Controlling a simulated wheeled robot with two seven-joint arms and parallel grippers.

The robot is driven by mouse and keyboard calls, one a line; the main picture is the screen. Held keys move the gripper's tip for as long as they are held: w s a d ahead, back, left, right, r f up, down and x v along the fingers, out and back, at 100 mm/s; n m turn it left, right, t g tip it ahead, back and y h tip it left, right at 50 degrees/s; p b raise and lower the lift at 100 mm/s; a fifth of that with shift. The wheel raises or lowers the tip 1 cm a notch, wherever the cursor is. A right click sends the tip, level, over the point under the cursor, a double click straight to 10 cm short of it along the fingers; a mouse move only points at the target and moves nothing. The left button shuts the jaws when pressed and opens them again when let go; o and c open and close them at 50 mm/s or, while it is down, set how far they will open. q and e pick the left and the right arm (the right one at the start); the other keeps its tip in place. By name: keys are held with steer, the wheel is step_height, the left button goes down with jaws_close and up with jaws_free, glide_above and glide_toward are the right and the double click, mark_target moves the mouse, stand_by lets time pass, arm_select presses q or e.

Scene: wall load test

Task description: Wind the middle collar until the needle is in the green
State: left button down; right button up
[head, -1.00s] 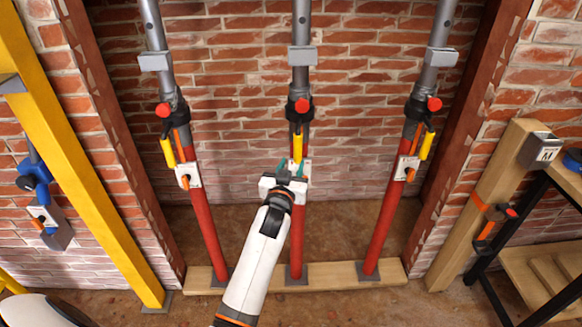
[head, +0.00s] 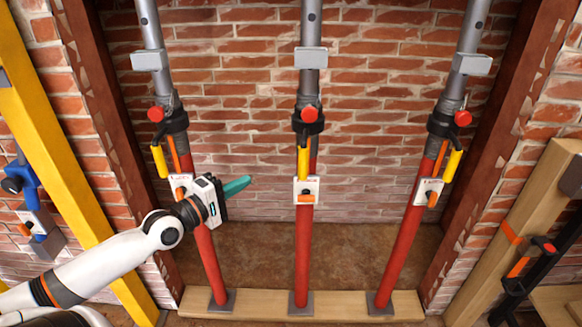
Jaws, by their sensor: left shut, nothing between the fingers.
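The middle prop (head: 303,240) stands upright, a red lower tube under a grey upper tube. Its black collar (head: 308,123) has a red knob (head: 309,113) and a yellow handle (head: 304,162) hanging down. A white gauge box (head: 306,188) with an orange part sits just below the handle; its needle and green band are too small to make out. My left gripper (head: 238,187) is shut and empty, its teal fingers pointing right. It is apart from the middle prop, to its left, and overlaps part of the left prop in view. My right gripper is not in view.
Similar props stand at left (head: 207,262) and right (head: 400,250), with their own collars and handles. All three rest on a wooden plank (head: 345,304). A yellow post (head: 75,150) is at left, a wooden post (head: 530,225) at right. Brick wall lies behind.

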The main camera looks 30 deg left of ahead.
arm_select(q)
steer(key=w+d+p, duration=0.3)
steer(key=w+d, duration=0.2)
steer(key=w, duration=0.6)
steer(key=shift+w, duration=0.4)
steer(key=shift+r, duration=0.1)
